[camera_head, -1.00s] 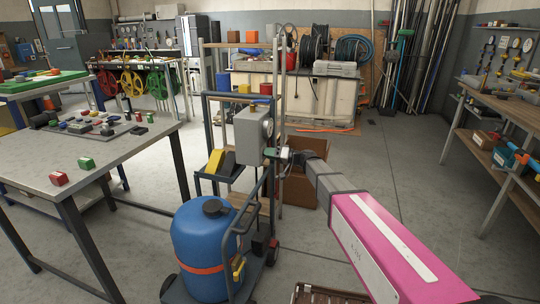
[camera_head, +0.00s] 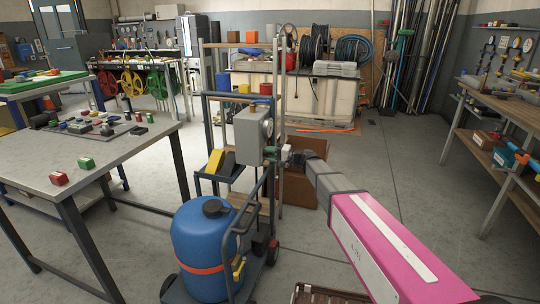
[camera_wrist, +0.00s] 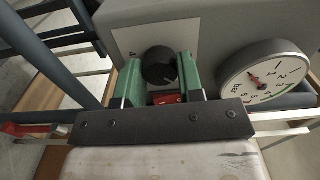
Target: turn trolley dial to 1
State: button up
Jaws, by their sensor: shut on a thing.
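The trolley (camera_head: 265,205) carries a blue tank (camera_head: 203,245) and a grey control box (camera_head: 247,137) high on its frame. In the wrist view, a black round dial (camera_wrist: 158,66) with a pale pointer mark sits on a white plate (camera_wrist: 134,40) on the box face. My gripper (camera_wrist: 158,77) has its two green fingers shut on the sides of the dial. The numbers around the dial are mostly hidden or too small to read. In the head view, my gripper (camera_head: 276,155) is at the box's right side.
A round white gauge (camera_wrist: 268,79) with a red needle sits right of the dial, close to my right finger. A metal table (camera_head: 100,155) with coloured blocks stands at left, a wooden workbench (camera_head: 505,115) at right. The floor (camera_head: 400,160) between is largely clear.

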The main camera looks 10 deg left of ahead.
jog(key=shift+m, duration=0.6)
jog(key=o, duration=0.9)
jog(key=d, duration=0.7)
jog(key=s+d, duration=0.1)
jog(key=d, duration=0.2)
jog(key=shift+d, duration=0.4)
